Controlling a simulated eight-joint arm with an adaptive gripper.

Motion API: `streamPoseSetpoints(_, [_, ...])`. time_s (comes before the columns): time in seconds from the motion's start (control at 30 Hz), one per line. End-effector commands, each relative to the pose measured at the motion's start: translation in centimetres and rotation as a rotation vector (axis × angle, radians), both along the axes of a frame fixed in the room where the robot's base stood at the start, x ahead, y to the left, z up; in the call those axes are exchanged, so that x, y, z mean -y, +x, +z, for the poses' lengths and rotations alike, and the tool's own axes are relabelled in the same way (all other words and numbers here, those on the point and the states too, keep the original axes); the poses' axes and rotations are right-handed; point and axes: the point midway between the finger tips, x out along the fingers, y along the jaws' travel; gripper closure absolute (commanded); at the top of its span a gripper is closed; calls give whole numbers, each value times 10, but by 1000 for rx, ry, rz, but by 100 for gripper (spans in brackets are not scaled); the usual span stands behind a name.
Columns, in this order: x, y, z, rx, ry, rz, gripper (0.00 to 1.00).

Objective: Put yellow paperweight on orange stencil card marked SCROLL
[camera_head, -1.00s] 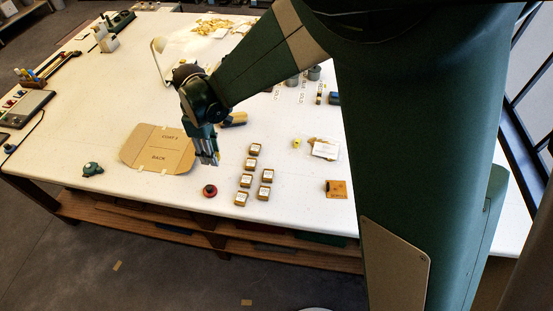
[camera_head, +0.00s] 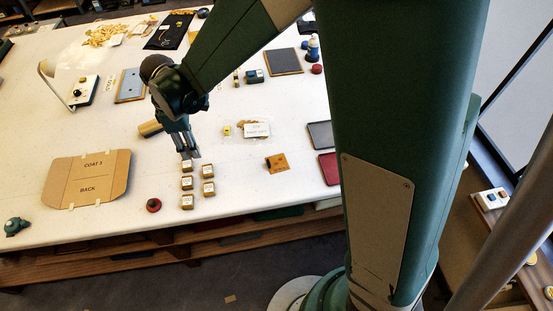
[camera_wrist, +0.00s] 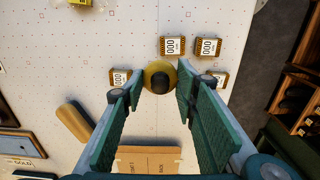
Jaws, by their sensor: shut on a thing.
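My gripper (camera_head: 191,155) is shut on the yellow paperweight (camera_wrist: 159,66), a round yellow piece with a dark knob, which shows between the fingertips in the wrist view. In the head view the paperweight is hard to make out at the fingertips. My gripper is at the back end of a group of small labelled boxes and seems to be above the table. The orange stencil card (camera_head: 280,161) lies to the right of the gripper, near the front of the table. It has dark marks; I cannot read its lettering.
Several labelled boxes (camera_head: 187,185) stand below the gripper. A red round piece with a dark knob (camera_head: 153,205) and a cardboard pattern (camera_head: 88,178) lie to the left. A clear tray with a white label (camera_head: 257,129) lies behind the card. Bare table separates boxes and card.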

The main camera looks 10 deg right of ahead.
Motion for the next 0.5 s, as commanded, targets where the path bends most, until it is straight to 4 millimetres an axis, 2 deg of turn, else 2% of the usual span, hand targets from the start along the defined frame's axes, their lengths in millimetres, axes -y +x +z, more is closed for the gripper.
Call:
streamPoseSetpoints(0.1, [34,4,1,0,0,-5,87])
streamPoseSetpoints(0.5, [137,3,2,0,0,-4,87])
